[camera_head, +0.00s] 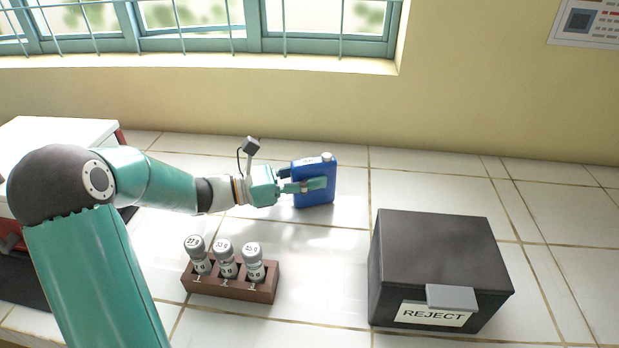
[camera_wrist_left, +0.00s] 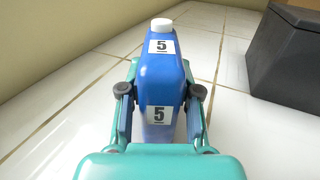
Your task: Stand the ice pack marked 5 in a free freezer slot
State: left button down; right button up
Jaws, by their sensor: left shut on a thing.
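The blue ice pack (camera_head: 327,171) has a white cap and stands upright at the back of the tiled counter in the head view. In the left wrist view the ice pack (camera_wrist_left: 162,72) shows two labels marked 5. My left gripper (camera_head: 308,186) comes in from the left and is shut on the ice pack, with one finger on each side of it. In the left wrist view its fingers (camera_wrist_left: 158,92) press on both sides of the pack. I cannot tell if the pack's base touches the counter. No freezer slot is recognisable, and my right gripper is not in view.
A black box (camera_head: 440,258) marked REJECT stands at the right front. A brown rack (camera_head: 232,290) holds three grey-capped vials in front of my left arm. A white-topped unit (camera_head: 60,132) is at the left, partly behind my arm. The right rear counter is clear.

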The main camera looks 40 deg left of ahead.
pick_arm(q)
jog(key=c, duration=1.3)
grip_release()
jog(key=shift+f, duration=0.1)
jog(key=o, duration=0.5)
jog(key=shift+s, duration=0.1)
